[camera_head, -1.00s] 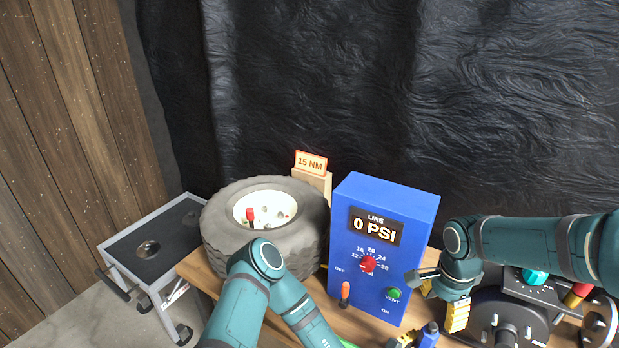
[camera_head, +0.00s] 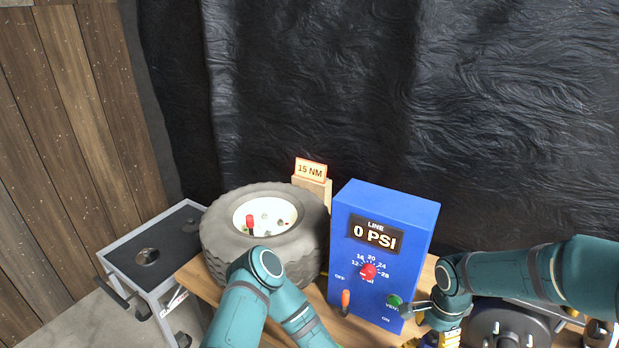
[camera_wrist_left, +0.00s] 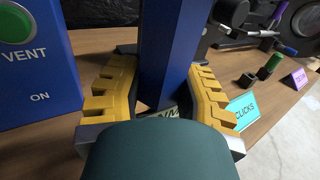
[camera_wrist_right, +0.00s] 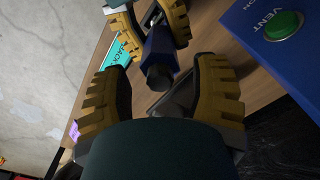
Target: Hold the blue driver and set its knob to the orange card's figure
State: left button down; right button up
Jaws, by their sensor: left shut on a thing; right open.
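The orange-edged card (camera_head: 311,169) reads 15 NM and stands on a wooden block behind the tire. My left gripper (camera_wrist_left: 157,95) is shut on the blue driver (camera_wrist_left: 172,45), whose body runs between its yellow fingers. In the right wrist view the driver (camera_wrist_right: 158,45) points its dark end (camera_wrist_right: 160,76) towards that camera. My right gripper (camera_wrist_right: 162,84) is open, its fingers on either side of this end, with gaps visible. Any figure on the driver's knob is not readable. In the head view both grippers are mostly cut off at the bottom edge.
A blue box (camera_head: 375,285) reading 0 PSI, with a red knob, orange lever and green VENT button, stands close beside the grippers. A tire (camera_head: 222,240) is at left. A cyan card (camera_wrist_left: 243,110) and a purple card (camera_wrist_left: 297,78) stand on the bench. A grey cart (camera_head: 150,254) is far left.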

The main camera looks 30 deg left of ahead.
jog(key=shift+r, duration=0.15)
jog(key=shift+r, duration=1.4)
jog(key=n, duration=0.7)
jog(key=shift+n, duration=0.4)
jog(key=n, duration=0.6)
jog(key=shift+n, duration=0.3)
jog(key=shift+f, duration=1.55)
